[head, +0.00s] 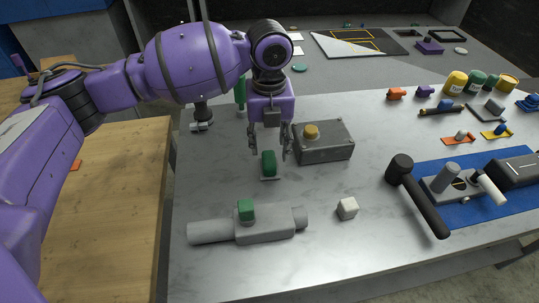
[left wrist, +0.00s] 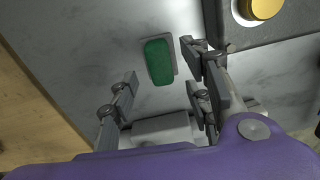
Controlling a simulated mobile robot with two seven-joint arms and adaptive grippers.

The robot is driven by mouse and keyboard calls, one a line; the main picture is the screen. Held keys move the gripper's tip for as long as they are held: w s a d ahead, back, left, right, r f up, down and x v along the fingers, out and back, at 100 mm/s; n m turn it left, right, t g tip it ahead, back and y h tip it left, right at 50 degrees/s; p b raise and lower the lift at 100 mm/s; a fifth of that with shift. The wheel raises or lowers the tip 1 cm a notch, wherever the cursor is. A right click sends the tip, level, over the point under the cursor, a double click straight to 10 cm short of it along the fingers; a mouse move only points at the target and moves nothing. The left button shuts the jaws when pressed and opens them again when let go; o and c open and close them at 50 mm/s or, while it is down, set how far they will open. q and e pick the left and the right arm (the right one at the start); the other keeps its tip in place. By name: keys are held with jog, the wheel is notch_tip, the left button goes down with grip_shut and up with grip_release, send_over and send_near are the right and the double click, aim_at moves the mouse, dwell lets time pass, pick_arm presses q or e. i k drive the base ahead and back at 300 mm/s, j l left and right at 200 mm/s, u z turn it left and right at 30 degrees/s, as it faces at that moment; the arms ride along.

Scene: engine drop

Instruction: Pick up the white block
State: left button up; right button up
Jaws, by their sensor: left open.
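My left gripper (head: 270,158) is open and points down above a green block (head: 268,163) on a small grey plate. In the left wrist view the open fingers (left wrist: 165,95) have the green block (left wrist: 159,62) ahead of them, with nothing held. The white block is apart from the gripper, nearer the front and to the right. My right gripper is not in view.
A grey box with a yellow knob (head: 311,132) stands just right of the gripper. A grey cylindrical part (head: 248,226) with a green block on top lies in front. A black-headed hammer (head: 418,195) lies on the right by a blue mat (head: 470,212).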

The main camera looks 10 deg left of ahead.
aim_at(348, 208)
jog(key=k+l, duration=0.3)
jog(key=k, duration=0.15)
jog(key=k+l, duration=0.3)
jog(key=k, duration=0.2)
